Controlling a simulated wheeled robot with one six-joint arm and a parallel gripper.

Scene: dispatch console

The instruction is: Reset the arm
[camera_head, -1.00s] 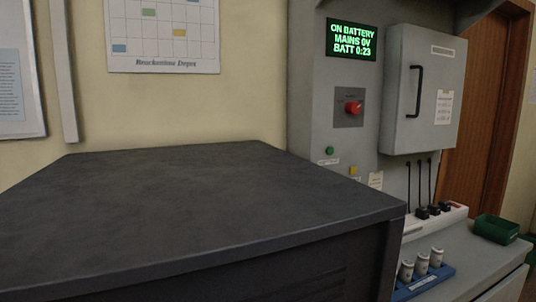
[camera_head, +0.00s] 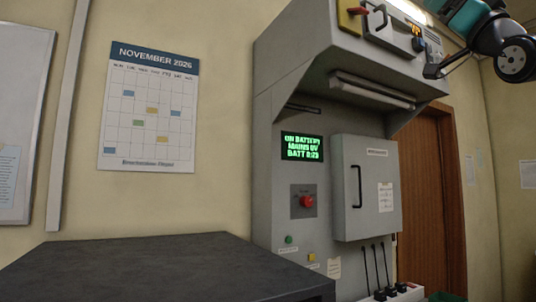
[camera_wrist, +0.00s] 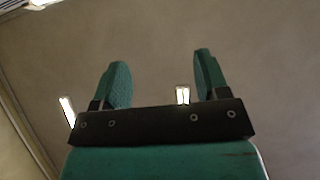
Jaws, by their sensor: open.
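My gripper (camera_wrist: 160,82) shows in the wrist view with its two green fingers apart and nothing between them. Behind the fingers are only the plain ceiling and bright lamps, so it points upward. In the head view, part of my arm, teal and black, shows at the top right corner, high beside the console's upper housing. The fingers cannot be made out there. The grey console (camera_head: 268,180) stands right of centre. Its green-lit display (camera_head: 302,147) reads on battery, mains 0V, batt 0:23. A red knob (camera_head: 306,201) sits below it.
A closed grey cabinet (camera_head: 366,175) with a black handle is on the console's right. The overhead housing (camera_head: 330,48) juts out near my arm. A dark flat-topped unit (camera_head: 150,265) fills the lower left. A wooden door (camera_head: 432,200) and a wall calendar (camera_head: 148,110) are behind.

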